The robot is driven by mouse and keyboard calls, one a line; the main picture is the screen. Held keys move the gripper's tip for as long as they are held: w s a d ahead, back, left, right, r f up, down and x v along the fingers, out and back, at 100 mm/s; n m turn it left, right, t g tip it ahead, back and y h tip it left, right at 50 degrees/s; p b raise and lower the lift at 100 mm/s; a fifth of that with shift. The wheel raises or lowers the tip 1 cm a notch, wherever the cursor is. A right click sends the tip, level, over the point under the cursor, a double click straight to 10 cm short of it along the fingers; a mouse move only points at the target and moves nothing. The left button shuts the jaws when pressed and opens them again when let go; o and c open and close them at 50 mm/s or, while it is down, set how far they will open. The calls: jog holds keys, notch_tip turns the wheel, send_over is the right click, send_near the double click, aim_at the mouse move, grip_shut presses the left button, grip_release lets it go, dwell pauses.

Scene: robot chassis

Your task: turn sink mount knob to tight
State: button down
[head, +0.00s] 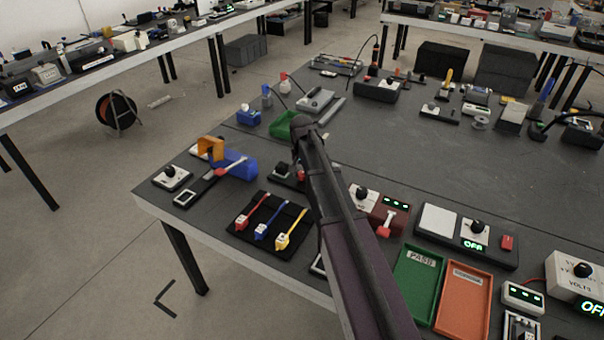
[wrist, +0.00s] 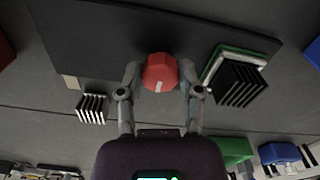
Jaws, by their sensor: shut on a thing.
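A red faceted knob (wrist: 160,72) with a small white mark stands at the edge of a dark plate (wrist: 110,38) in the wrist view. My gripper (wrist: 160,84) is shut on the knob, with one finger against each side. A second finned block (wrist: 91,108) sits to the left, apart from the gripper. In the head view my arm hides the gripper and the knob. The mark's exact direction is hard to read.
In the head view, a black mat (head: 240,232) with three coloured cables lies left of my arm. A blue block (head: 240,164) and a green bin (head: 281,126) are farther back. Green (head: 404,300) and orange (head: 445,322) trays lie right. The table's middle right is clear.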

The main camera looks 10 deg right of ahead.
jog(key=shift+s, duration=0.15)
jog(key=shift+c, duration=1.3)
grip_release()
jog(key=shift+n, duration=0.3)
